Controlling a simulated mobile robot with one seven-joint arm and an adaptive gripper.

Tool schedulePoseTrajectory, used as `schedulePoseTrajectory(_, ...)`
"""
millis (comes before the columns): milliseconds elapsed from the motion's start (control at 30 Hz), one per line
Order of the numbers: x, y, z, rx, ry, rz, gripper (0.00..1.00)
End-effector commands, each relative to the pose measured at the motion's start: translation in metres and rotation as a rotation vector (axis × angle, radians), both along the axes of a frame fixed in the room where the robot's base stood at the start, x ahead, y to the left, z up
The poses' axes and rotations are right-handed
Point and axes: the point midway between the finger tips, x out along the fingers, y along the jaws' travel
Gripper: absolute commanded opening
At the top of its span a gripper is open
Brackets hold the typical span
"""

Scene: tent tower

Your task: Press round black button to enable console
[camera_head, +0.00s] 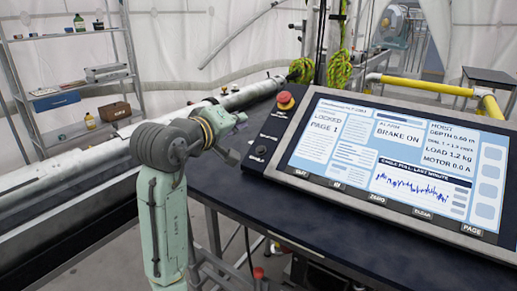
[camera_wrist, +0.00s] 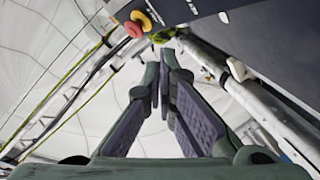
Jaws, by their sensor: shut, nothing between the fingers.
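The console (camera_head: 283,165) is a tilted panel with a lit screen (camera_head: 385,155) reading "LOCKED PAGE 1" and "BRAKE ON". A small round black button (camera_head: 261,149) sits on its left strip, below a red mushroom knob (camera_head: 285,100) on a yellow base. My gripper (camera_head: 234,157) is just left of the black button in the head view, apart from it as far as I can tell. In the wrist view my gripper (camera_wrist: 166,60) is shut and empty, fingers together. The red knob (camera_wrist: 134,28) shows beyond the fingertips there; I cannot make out the black button.
The console stands on a dark table (camera_head: 225,180). Labelled keys run along the lower bezel (camera_head: 375,198). A long grey tube (camera_head: 80,155) lies at left, before a metal shelf (camera_head: 70,75). Yellow railings (camera_head: 430,86) are behind the console.

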Motion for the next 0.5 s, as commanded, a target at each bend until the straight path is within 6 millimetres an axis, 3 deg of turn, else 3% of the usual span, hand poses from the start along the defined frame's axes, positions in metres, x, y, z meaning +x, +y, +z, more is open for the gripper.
schedulePoseTrajectory(500,0.030,-0.022,-0.055,-0.001,0.000,0.000,0.00)
